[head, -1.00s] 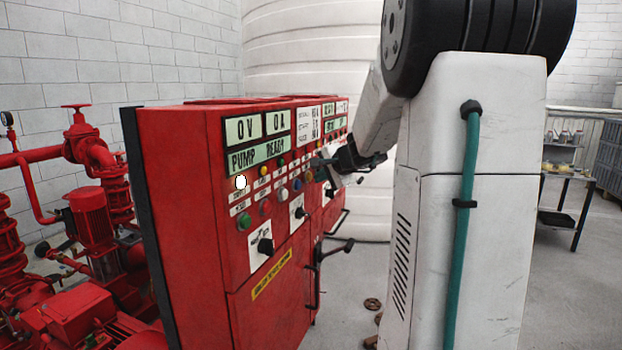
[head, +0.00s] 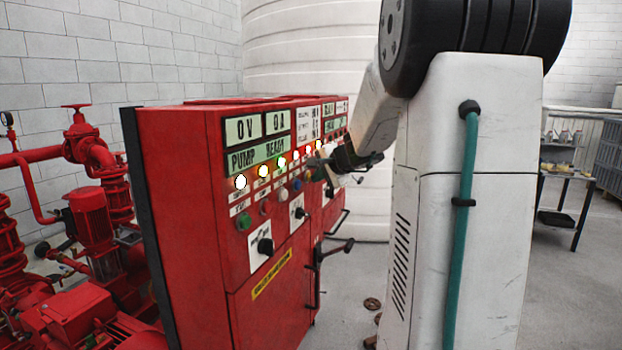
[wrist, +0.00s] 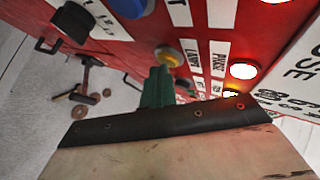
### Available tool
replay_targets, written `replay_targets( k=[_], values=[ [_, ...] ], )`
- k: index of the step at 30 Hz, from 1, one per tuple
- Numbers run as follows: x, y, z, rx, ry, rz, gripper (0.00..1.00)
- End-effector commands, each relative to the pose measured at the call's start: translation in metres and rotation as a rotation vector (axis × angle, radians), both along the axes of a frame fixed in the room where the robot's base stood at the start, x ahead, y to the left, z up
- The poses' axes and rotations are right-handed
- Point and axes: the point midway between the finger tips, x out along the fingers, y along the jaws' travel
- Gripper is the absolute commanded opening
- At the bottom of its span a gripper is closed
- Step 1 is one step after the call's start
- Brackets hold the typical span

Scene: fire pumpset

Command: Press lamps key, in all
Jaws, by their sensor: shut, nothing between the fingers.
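The lamps key looks to be the yellow round button (wrist: 169,56) in the wrist view, beside a label that seems to read LAMP. My gripper shows as green fingers (wrist: 158,82), shut and empty, with the tips at the button's edge. They seem to meet it, but the contact is partly hidden. In the head view my gripper (head: 331,172) is at the front of the red control panel (head: 185,165) and hides some of its buttons. A row of lamps is lit there, among them a white one (head: 240,181) and a yellowish one (head: 263,171).
A blue button (wrist: 130,6) and a lit lamp (wrist: 243,70) are near my fingers. A black rotary switch (head: 265,246) and handles (head: 335,249) stick out of the panel. Red pumps (head: 92,222) stand at left. The floor at right is partly clear.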

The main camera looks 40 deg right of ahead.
Motion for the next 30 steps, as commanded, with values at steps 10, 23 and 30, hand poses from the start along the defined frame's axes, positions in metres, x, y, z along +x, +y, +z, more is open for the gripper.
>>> replay_targets(
  k=[10, 23, 30],
  values=[
    [-0.014, -0.006, 0.0, 0.0, 0.0, -0.001, 0.0],
    [-0.021, -0.009, 0.0, 0.0, 0.0, -0.002, 0.0],
    [-0.043, -0.019, 0.0, 0.0, 0.0, -0.004, 0.0]
  ],
)
